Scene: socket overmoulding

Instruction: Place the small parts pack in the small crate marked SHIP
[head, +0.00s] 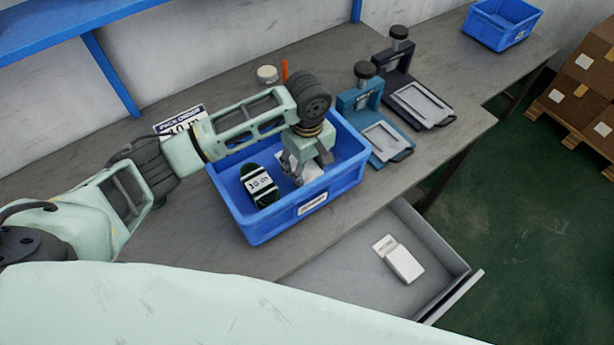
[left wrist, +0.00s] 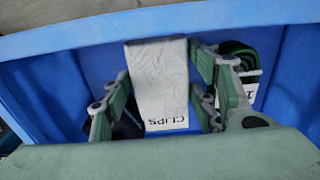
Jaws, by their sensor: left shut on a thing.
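My left gripper (head: 309,168) reaches down inside a blue crate (head: 268,228) on the bench. In the left wrist view my left gripper (left wrist: 160,100) has its fingers on both sides of a white pack (left wrist: 158,75) printed CLIPS, and is shut on it. The pack is within the crate walls; I cannot tell whether it touches the floor. In the head view the gripper partly hides it. The crate's front label is too small to read. My right gripper is in neither view.
A dark green coil (head: 259,186) with a 10 m label lies in the crate, left of the gripper. Below is an open drawer (head: 345,275) with a white box (head: 404,265). Two press-like fixtures (head: 380,140) (head: 423,106) stand to the right. Another blue crate (head: 480,30) is at the far right.

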